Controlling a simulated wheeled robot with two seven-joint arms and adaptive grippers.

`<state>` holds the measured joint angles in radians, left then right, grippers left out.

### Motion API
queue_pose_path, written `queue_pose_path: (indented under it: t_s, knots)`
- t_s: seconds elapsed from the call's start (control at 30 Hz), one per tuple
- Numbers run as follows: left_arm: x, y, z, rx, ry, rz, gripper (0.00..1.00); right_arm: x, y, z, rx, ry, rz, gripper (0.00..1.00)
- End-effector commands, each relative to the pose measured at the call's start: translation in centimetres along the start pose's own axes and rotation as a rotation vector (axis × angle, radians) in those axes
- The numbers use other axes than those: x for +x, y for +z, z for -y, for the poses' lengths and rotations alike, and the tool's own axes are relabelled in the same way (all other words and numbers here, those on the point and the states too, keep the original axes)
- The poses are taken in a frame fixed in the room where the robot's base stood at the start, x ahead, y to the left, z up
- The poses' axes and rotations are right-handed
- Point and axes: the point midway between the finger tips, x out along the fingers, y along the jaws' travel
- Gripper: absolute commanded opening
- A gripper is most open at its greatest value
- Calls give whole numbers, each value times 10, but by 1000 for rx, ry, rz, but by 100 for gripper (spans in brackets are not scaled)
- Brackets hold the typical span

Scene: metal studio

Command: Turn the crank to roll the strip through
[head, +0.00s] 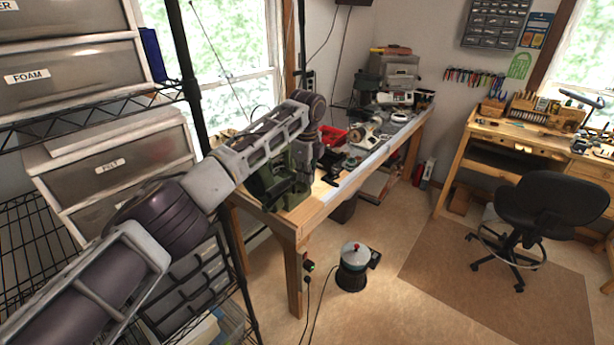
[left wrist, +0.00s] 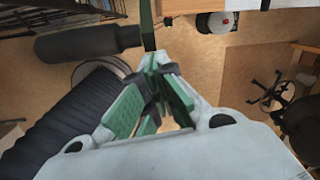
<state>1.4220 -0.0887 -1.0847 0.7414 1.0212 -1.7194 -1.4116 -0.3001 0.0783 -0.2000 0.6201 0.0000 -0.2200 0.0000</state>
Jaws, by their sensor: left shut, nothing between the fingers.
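A dark green machine (head: 283,190), which looks like the rolling mill, stands on the near end of the wooden workbench (head: 318,212). My left arm reaches across in front of it and hides part of it. My left gripper (head: 328,168) is at the machine's right side, small and dark. In the left wrist view its green-padded fingers (left wrist: 160,80) are shut with nothing held. A narrow green bar (left wrist: 147,25) shows just beyond the fingertips; I cannot tell whether they touch. I cannot make out the crank or the strip. My right gripper is not in view.
A wire shelf with labelled drawers (head: 110,165) stands close on the left. A red bin (head: 332,136) and tools crowd the bench farther back. A round pot-like device (head: 353,268) with cords stands on the floor. A black chair (head: 545,200) is at right. The middle floor is open.

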Motion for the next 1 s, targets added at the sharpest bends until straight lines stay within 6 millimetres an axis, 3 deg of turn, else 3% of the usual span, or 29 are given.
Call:
queue_pose_path:
  t_s: [1.0]
  knots:
    - [-3,12,-2,-7,4,3,0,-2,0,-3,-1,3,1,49]
